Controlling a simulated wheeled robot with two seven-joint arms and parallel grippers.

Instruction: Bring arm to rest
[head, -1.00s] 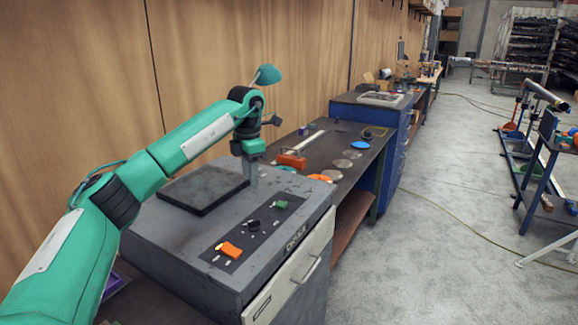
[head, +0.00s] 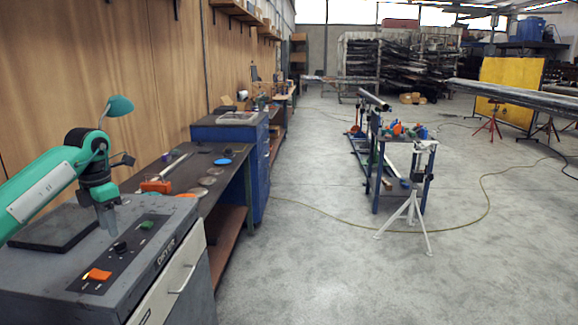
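My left arm comes in from the left edge, green with black joints. My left gripper (head: 107,218) points down over the top of the grey machine cabinet (head: 40,278), between the dark square plate (head: 55,228) and the control panel with its orange switch (head: 97,274) and green switch (head: 146,225). The fingers are small and partly in line, so whether they are open is unclear. I see nothing held in them. My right arm and gripper are out of the picture.
A dark workbench (head: 185,180) with tools and a blue cabinet (head: 260,165) run along the wooden wall. A blue stand (head: 375,165) and a white tripod (head: 418,205) stand on the floor, with a cable (head: 480,215). Open floor lies in the middle and front right.

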